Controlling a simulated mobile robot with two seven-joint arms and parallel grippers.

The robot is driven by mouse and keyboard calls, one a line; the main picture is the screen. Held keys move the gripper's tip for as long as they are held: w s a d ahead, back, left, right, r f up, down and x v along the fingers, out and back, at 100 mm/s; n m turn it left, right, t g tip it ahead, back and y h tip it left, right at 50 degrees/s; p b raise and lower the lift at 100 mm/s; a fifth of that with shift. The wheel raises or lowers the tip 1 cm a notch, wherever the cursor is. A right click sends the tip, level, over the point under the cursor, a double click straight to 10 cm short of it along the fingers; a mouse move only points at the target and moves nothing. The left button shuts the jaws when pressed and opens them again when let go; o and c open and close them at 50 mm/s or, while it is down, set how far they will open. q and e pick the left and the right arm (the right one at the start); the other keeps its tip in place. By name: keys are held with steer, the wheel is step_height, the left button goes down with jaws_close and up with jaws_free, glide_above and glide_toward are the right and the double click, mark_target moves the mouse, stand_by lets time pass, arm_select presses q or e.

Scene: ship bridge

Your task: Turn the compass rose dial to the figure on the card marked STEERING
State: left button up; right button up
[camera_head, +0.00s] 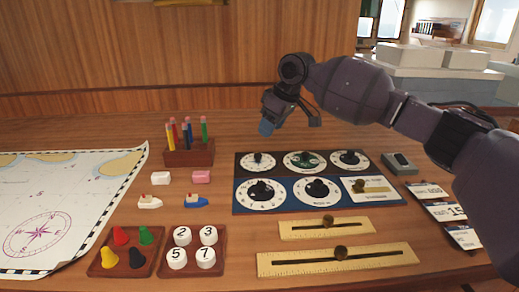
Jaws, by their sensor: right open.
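A dial panel (239,180) lies on the wooden table, with round white dials in two rows. Several cards lie at the right, partly behind my right arm; one card (430,190) ends in 409 and one card (450,211) shows 15. Their headings are too small to read, so I cannot tell which says STEERING. My right gripper (280,120) is open and empty, above and behind the panel's top left dial. My left gripper is out of view.
Two brass slider rulers (290,230) (300,266) lie in front of the panel. A pencil block (188,155), toy boats, pawns and numbered discs stand left. A chart (75,190) covers the far left. A small grey box (400,164) sits right of the panel.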

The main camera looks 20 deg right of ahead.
mark_target(258, 154)
steer(key=x, duration=0.3)
steer(key=shift+f+b, duration=0.35)
steer(key=shift+f, duration=0.05)
steer(key=b+x, duration=0.1)
steer(key=x, duration=0.4)
steer(key=shift+w+a+f, duration=0.2)
steer(key=shift+f, duration=0.2)
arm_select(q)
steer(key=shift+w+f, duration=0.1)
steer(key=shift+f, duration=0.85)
arm_select(e)
steer(key=c, duration=0.9)
